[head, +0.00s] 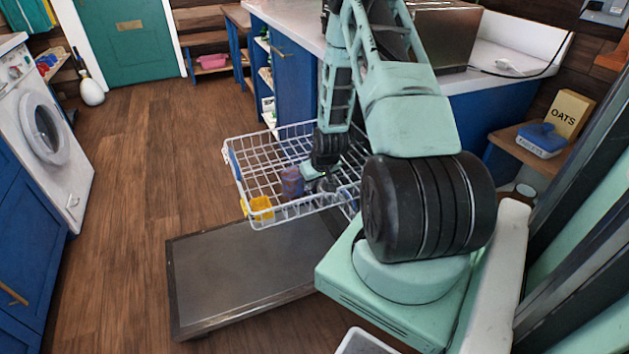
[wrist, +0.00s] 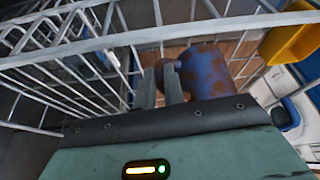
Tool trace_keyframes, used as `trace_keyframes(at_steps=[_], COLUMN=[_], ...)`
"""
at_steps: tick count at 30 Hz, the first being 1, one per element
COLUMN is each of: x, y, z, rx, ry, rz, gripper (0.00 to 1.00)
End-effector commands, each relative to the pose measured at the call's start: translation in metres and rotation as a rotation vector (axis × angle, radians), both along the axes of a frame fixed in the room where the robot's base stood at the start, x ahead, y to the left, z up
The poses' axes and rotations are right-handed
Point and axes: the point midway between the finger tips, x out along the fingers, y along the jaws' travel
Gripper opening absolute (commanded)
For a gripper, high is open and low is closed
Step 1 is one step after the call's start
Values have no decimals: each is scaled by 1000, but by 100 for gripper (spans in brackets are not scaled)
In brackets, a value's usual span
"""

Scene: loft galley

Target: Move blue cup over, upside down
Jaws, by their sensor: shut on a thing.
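The blue cup (wrist: 205,72), mottled with brown, is just beyond my fingers in the wrist view. It looks bluish purple in the head view (head: 292,182), inside the white wire rack. My gripper (wrist: 160,80) is shut on the cup at its near left side, where the handle seems to be. In the head view my gripper (head: 322,183) is low in the rack, right of the cup. I cannot tell which way up the cup is, or whether it touches the rack floor.
The wire rack (head: 232,172) stands out over the open dark dishwasher door (head: 235,285). Rack wires run close around my gripper. A counter (head: 292,22) stands behind; floor on the left is clear.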

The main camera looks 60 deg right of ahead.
Motion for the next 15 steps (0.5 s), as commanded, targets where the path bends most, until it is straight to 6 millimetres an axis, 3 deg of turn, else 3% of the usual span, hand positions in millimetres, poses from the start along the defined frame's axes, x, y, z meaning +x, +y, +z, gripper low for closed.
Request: trace_keyframes(at_steps=[4,5,7,15], x=[0,0,0,0], y=[0,0,0,0], z=[1,1,1,1], rx=[0,0,0,0], ry=[-1,-1,-1,0], rz=[0,0,0,0], gripper=[0,19,36,36])
